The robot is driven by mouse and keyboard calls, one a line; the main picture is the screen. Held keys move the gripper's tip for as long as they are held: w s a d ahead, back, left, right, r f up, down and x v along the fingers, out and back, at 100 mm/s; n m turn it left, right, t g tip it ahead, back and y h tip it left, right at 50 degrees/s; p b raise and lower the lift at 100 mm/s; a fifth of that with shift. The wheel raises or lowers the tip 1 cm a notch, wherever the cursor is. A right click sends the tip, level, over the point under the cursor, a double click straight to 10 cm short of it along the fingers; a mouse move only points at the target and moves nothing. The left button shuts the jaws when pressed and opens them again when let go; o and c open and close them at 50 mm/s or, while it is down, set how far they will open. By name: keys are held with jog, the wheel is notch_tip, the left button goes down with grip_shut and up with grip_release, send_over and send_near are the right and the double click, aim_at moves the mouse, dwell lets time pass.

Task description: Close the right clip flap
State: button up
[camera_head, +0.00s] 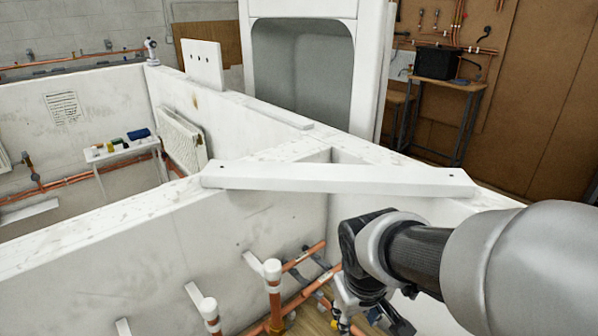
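My gripper (372,318) is low in the view, beside the copper pipes, and is partly cut off by the bottom edge. Its fingers are too hidden to tell whether they are open or shut. Copper pipes (303,296) run along the wall left of my gripper, with small dark grey fittings around them. I cannot make out the right clip flap; it may be hidden by my arm or too small to tell.
Upright pipes with white caps (272,268) stand left of my gripper. White brackets (195,294) stick out from the wall. A white board (338,178) spans the corner of the wall tops above. A small table (122,150) and a radiator (183,140) stand in the bay behind.

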jog(key=w+f+n+b, duration=0.1)
jog(key=f+b, duration=0.3)
jog(key=f, duration=0.6)
jog(key=w+d+f+n+g+b, duration=0.1)
jog(key=f+b, duration=0.3)
jog(key=f, duration=0.6)
jog(key=w+d+f+n+g+b, duration=0.1)
jog(key=w+f+b, duration=0.2)
jog(key=f, duration=0.7)
jog(key=shift+w+d+b, duration=0.2)
jog(key=shift+d+b, duration=0.05)
jog(key=shift+b, duration=0.8)
jog(key=shift+c, duration=0.3)
grip_shut()
